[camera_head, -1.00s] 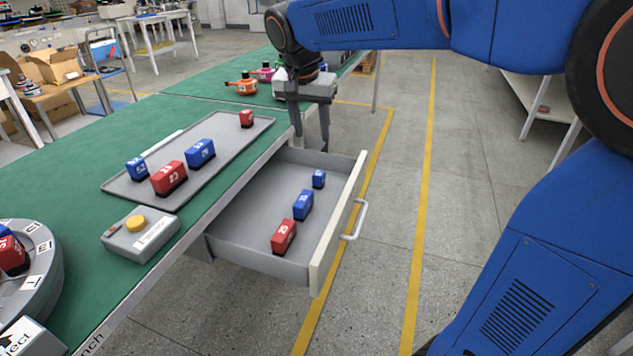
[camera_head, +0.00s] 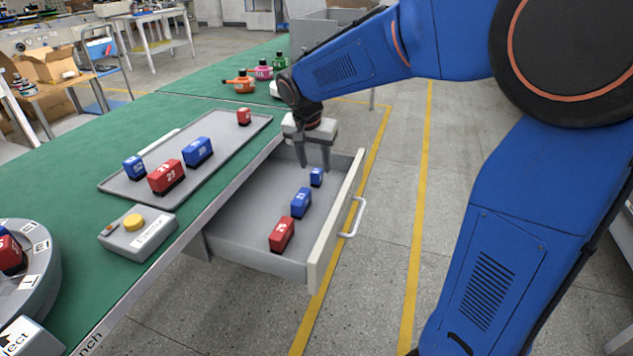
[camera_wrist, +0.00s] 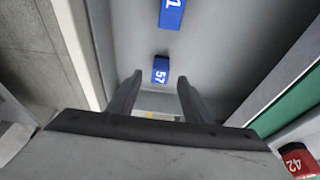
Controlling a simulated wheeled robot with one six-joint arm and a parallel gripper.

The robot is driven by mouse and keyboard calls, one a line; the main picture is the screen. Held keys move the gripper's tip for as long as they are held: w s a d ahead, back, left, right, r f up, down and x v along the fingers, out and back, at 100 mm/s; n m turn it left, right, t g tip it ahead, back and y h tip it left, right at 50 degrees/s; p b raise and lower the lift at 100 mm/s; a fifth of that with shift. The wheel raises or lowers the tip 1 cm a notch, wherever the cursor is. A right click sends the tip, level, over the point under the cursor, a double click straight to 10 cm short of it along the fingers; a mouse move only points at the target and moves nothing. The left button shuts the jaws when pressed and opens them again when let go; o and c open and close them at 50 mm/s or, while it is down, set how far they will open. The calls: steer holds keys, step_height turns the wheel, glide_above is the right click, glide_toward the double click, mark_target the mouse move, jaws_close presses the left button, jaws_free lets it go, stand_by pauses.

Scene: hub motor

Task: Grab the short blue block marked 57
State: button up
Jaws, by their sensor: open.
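The short blue block marked 57 (camera_wrist: 160,70) lies in the open drawer. In the wrist view it shows just beyond and between my two fingertips, apart from both. In the head view the small blue block (camera_head: 316,177) sits at the drawer's far end, its marking too small to read there. My gripper (camera_head: 315,166) is open and empty, fingers pointing down over the far end of the drawer, close to the block. The fingers also show in the wrist view (camera_wrist: 158,95).
The drawer (camera_head: 240,235) also holds a longer blue block (camera_head: 301,203) and a red block (camera_head: 282,234). Its front panel (camera_head: 337,222) stands close on the right. A grey tray (camera_head: 215,165) with red and blue blocks lies on the green bench, beside a box with a yellow button (camera_head: 134,221).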

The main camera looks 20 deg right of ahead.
mark_target(316, 171)
steer(key=shift+x, duration=2)
jaws_close()
steer(key=shift+r, duration=0.1)
